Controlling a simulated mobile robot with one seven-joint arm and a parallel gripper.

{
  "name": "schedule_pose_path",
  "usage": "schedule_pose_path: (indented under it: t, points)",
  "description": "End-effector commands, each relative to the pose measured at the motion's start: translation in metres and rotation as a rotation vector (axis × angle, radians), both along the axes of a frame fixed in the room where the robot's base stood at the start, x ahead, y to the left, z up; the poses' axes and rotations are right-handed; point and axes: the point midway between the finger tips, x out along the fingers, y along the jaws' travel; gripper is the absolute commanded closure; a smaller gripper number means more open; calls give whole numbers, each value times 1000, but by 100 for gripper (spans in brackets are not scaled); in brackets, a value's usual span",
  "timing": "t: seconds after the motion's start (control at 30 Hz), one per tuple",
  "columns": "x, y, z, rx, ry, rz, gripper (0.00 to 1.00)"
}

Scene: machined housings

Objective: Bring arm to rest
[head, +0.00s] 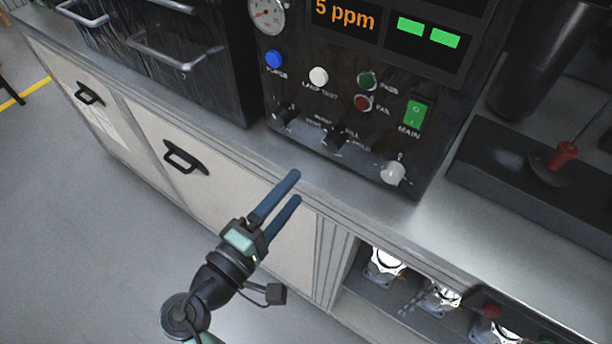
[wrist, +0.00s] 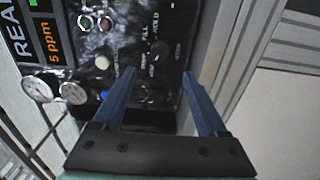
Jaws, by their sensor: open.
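My gripper (head: 294,188) has two blue fingers and is open and empty. In the head view it is in front of the bench, with its fingertips over the counter's front edge below the control panel (head: 300,85). It touches nothing that I can make out. In the wrist view the open gripper (wrist: 160,76) has the dark panel (wrist: 185,30) ahead of it and partly between its fingers. My arm comes up from the bottom of the head view.
The counter (head: 480,235) runs across the view. The panel has a white knob (head: 393,173), a green main switch (head: 415,112) and several buttons. Drawer handles (head: 185,157) stick out at left. Metal housings (head: 385,265) sit on a lower shelf at right. The floor (head: 70,230) at left is clear.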

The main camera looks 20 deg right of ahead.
Motion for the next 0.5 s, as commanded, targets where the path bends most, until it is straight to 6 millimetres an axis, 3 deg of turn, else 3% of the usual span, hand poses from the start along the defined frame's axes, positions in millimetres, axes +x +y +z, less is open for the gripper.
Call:
schedule_pose_path:
  t: [0.17, 0.5]
  points:
    - [-9, 12, 0, -1, 1, 1, 25]
    - [-10, 13, 0, -1, 1, 0, 25]
